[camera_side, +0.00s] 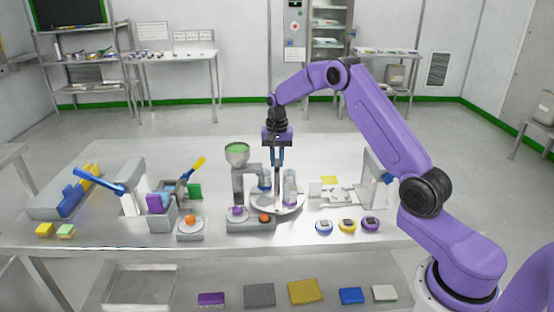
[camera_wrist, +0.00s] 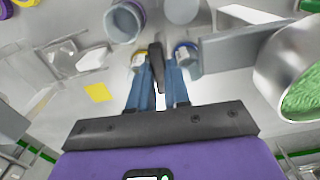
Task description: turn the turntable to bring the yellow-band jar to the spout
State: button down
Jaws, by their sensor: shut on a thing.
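The turntable (camera_side: 290,209) is a pale round plate in the middle of the bench, bearing several clear jars. In the wrist view the yellow-band jar (camera_wrist: 138,63) stands just left of my fingertips, apart from the spout. A blue-band jar (camera_wrist: 184,50) stands right of them, near the end of the grey spout arm (camera_wrist: 238,48). A purple-band jar (camera_wrist: 124,22) is farther left. My gripper (camera_side: 280,164) points down over the turntable. It is shut on a dark upright peg (camera_wrist: 157,58) between the jars.
The hopper (camera_side: 237,150) with green contents stands left of the turntable, above a base with an orange button (camera_side: 265,218). Blue, yellow and purple round items (camera_side: 347,226) lie front right. Blue-handled equipment (camera_side: 100,182) stands left. A white fixture (camera_side: 340,194) sits right.

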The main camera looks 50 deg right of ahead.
jog(key=shift+r+n, duration=0.1)
jog(key=shift+n, duration=13.1)
jog(key=shift+w+n, duration=0.1)
jog(key=shift+n, duration=0.5)
jog(key=c, duration=1.1)
grip_release()
